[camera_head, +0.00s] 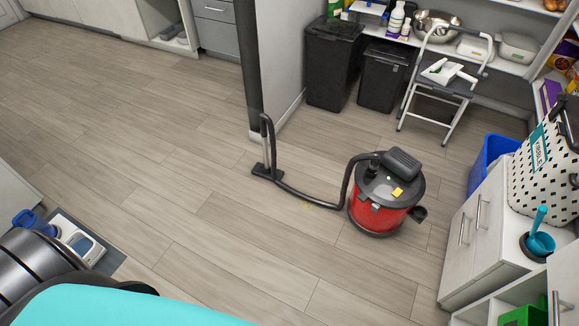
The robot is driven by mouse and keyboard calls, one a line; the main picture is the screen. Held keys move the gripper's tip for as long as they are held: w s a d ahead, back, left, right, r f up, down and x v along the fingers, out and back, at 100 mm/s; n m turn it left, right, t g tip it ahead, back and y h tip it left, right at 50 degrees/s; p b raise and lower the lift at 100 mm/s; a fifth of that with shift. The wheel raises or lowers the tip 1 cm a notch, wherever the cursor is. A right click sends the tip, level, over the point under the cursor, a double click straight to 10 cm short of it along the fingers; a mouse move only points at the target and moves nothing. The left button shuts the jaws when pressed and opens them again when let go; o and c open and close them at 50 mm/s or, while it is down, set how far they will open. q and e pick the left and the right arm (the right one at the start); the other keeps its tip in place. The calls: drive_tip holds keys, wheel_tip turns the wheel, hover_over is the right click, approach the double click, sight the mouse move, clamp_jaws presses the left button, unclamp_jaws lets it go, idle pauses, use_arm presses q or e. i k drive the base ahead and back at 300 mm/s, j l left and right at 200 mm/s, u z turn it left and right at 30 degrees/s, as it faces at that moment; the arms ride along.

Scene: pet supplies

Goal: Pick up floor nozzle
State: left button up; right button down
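The black floor nozzle (266,173) rests on the wood floor near the end of the partition wall. It is joined to an upright black tube, and a black hose curves from there along the floor to the red vacuum cleaner (378,212). The vacuum stands upright on the floor, right of the nozzle, with a black top and a yellow label. Neither of my grippers shows in the head view, and nothing is touching the nozzle.
Two black bins (334,62) and a folding step stool (440,80) stand at the back. A white cabinet (475,235) with a spotted basket (545,170) lines the right. A grey mat (107,262) lies at lower left. Floor left of the nozzle is clear.

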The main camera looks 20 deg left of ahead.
sight(262, 170)
drive_tip(key=i+j+z, duration=0.15)
drive_tip(key=j+z, duration=0.45)
drive_tip(key=i+j+z, duration=0.1)
drive_tip(key=j+z, duration=0.25)
drive_tip(key=j, duration=0.15)
